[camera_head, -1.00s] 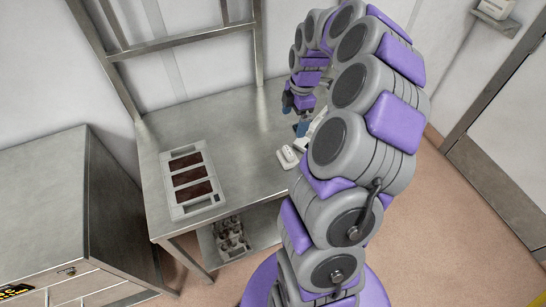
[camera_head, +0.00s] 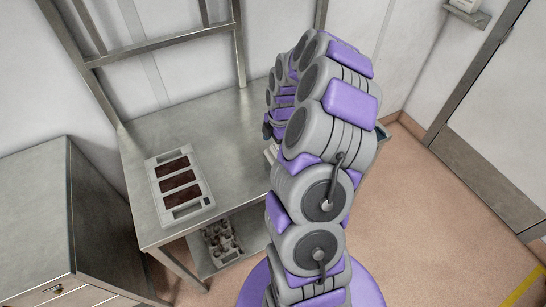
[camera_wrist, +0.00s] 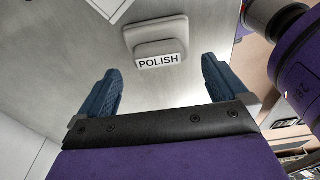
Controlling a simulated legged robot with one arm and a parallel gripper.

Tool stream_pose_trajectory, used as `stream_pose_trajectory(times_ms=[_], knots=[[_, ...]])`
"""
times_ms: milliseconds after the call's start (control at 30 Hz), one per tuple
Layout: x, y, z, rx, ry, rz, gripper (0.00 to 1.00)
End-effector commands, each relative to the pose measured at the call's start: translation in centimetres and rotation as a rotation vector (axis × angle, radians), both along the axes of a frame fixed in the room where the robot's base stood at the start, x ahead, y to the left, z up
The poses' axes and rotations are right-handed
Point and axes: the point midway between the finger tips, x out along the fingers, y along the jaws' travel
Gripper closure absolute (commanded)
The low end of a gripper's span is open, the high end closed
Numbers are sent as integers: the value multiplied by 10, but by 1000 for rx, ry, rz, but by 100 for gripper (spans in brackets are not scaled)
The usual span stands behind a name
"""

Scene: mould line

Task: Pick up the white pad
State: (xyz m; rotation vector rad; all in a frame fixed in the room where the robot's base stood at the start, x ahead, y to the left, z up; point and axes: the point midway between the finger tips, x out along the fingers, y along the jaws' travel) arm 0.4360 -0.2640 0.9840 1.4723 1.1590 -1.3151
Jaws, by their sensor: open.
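The white pad (camera_wrist: 158,30) is a pale block with rounded corners and a label reading "POLISH" on its near face. In the wrist view it lies on the steel table (camera_wrist: 195,85), just beyond my gripper (camera_wrist: 160,68). My gripper is open, with its two blue fingers apart and nothing between them. The pad sits roughly centred ahead of the gap, apart from both fingers. In the head view my arm hides most of my gripper and the pad's area.
A pale mould tray (camera_head: 188,213) with three dark brown bars lies on the table's left part. A grey rack (camera_head: 222,243) stands on the shelf below. A steel cabinet (camera_head: 35,210) stands at left. A frame (camera_head: 160,45) rises behind. The table between tray and arm is clear.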

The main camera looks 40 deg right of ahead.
Motion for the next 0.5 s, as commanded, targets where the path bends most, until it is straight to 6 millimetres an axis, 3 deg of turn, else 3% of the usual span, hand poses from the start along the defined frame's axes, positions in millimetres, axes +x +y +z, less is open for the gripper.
stream_pose_trajectory(times_ms=[300,500], knots=[[-2,8,-42,2,6,0,0],[0,13,-48,-4,-1,-1,0]])
